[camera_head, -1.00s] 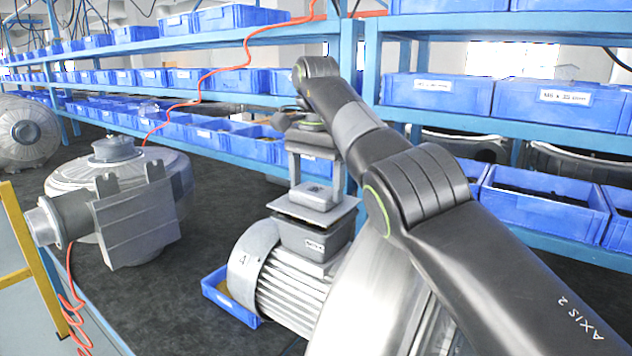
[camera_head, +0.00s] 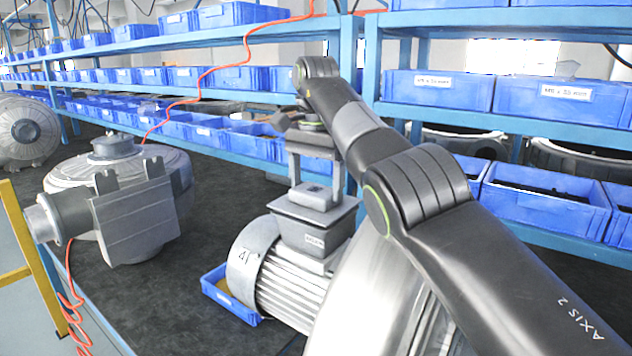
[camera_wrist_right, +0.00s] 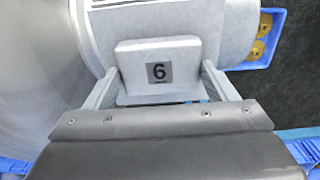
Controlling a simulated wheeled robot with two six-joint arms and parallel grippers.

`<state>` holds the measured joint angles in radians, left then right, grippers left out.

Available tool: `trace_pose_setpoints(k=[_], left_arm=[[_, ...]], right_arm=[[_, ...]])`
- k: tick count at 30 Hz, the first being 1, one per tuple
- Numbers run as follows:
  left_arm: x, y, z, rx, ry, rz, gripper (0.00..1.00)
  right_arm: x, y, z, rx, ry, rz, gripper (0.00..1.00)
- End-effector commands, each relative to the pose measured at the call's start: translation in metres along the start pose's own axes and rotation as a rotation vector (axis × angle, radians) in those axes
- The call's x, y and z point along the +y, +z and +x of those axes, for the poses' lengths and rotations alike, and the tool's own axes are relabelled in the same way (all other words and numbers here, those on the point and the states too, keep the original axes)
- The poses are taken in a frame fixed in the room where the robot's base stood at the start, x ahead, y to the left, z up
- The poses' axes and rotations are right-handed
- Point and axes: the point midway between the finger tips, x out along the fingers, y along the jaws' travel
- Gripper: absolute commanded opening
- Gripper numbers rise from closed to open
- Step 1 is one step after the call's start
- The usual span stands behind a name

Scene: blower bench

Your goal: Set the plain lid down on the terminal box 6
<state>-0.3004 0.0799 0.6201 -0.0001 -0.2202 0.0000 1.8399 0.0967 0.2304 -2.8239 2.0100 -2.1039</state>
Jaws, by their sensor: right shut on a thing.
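The plain lid (camera_head: 300,209) is a flat grey plate with a raised block on top. It lies level over the terminal box (camera_head: 305,236), a dark grey box with a small label on the grey ribbed motor. No gap shows between lid and box in the head view, and their edges line up. My right gripper (camera_head: 316,188) points down and is shut on the lid's raised block. My left gripper is out of view.
A ribbed motor (camera_head: 290,290) carries the box, with a blue tray (camera_head: 228,300) on the bench beside it. A grey blower (camera_head: 125,200) stands to the left. Shelves with blue bins (camera_head: 545,195) run behind. Dark bench top (camera_head: 215,235) is free between the blower and motor.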

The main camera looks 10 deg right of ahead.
Motion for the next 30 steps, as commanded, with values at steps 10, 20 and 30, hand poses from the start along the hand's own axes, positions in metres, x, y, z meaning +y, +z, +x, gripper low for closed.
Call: trace_pose_setpoints(k=[10, 20, 30], left_arm=[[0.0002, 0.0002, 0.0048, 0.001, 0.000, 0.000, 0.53], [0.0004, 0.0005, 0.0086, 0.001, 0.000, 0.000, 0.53], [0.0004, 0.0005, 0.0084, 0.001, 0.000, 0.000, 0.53]], right_arm=[[0.0000, 0.0000, 0.0044, 0.001, -0.001, 0.000, 0.52], [0.0000, 0.0000, 0.0083, 0.001, -0.001, 0.000, 0.52], [0.0000, 0.0000, 0.0085, 0.000, 0.000, 0.000, 1.00]])
